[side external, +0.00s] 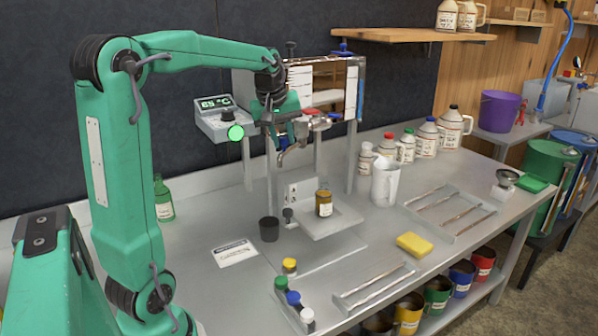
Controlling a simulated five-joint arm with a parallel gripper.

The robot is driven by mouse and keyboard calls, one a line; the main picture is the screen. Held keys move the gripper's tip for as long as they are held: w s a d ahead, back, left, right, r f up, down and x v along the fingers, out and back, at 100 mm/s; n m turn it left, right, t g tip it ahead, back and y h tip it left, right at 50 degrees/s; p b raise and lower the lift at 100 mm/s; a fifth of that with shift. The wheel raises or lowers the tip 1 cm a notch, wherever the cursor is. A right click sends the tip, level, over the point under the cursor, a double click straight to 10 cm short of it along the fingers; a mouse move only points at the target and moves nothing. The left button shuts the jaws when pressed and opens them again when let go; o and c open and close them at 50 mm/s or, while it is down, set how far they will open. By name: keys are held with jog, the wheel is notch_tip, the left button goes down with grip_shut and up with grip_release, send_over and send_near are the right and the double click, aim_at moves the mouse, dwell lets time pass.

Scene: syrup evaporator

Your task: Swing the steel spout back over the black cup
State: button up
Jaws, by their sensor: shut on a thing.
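The steel spout (293,151) hangs from the front of the evaporator, its tip bent down to the left. My gripper (279,138) is at the spout, shut on it; the dark fingers partly hide the contact. The black cup (269,230) stands upright on the bench, well below the spout and slightly left of its tip. From this angle I cannot tell whether the tip is directly above the cup.
A display box (214,120) with a lit green button stands left of my gripper. A red valve handle (312,113) is close on the right.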

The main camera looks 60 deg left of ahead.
jog(key=shift+s+a, duration=0.25)
jog(key=shift+a, duration=0.4)
jog(key=shift+a, duration=0.1)
jog(key=shift+s+a, duration=0.25)
jog(key=shift+a, duration=1.15)
dwell(0.4)
jog(key=o, duration=0.6)
jog(key=shift+c, duration=0.2)
jog(key=shift+r, duration=0.1)
jog(key=shift+v, duration=2.4)
